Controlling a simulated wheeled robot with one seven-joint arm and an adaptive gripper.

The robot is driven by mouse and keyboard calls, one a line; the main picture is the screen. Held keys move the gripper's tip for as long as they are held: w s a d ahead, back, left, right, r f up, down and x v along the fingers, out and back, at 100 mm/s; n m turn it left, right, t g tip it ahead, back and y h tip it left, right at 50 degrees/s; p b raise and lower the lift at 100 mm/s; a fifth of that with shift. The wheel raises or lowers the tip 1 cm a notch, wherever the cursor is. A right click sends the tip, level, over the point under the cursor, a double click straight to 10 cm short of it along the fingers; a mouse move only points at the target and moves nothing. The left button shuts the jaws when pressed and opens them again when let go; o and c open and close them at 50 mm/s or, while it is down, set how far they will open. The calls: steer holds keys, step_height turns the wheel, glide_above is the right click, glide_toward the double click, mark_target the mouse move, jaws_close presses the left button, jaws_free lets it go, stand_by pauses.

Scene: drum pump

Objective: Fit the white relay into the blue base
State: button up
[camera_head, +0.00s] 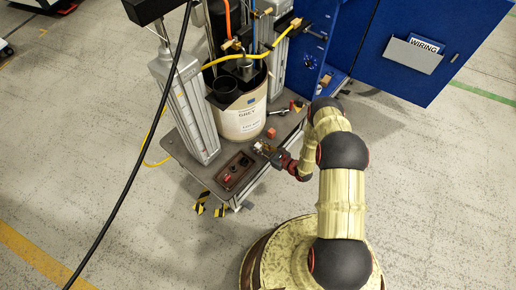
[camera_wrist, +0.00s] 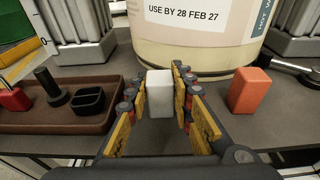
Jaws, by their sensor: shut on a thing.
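The white relay (camera_wrist: 159,92) is a pale upright block between the yellow-padded fingers of my gripper (camera_wrist: 157,100) in the wrist view. My gripper is shut on it; I cannot tell whether its bottom touches the bench. In the head view my gripper (camera_head: 267,149) is just right of the brown tray, and the relay is too small to make out clearly.
The brown tray (camera_wrist: 45,125) also holds a black peg (camera_wrist: 49,86) and a red padlock-like piece (camera_wrist: 14,98). An orange-red block (camera_wrist: 249,91) stands on the bench to the right. A big labelled drum (camera_wrist: 197,45) stands close behind. A grey column (camera_head: 188,105) rises beyond the tray.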

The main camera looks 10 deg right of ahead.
mark_target(258, 145)
steer(key=shift+c, duration=1.4)
steer(key=shift+r, duration=0.15)
steer(key=shift+r+p, duration=2.55)
steer(key=shift+r, duration=1.2)
steer(key=f+v, duration=0.2)
steer(key=v, duration=0.9)
steer(key=shift+s+d+p, duration=0.3)
steer(key=shift+s+d, duration=0.05)
steer(key=shift+s, duration=0.1)
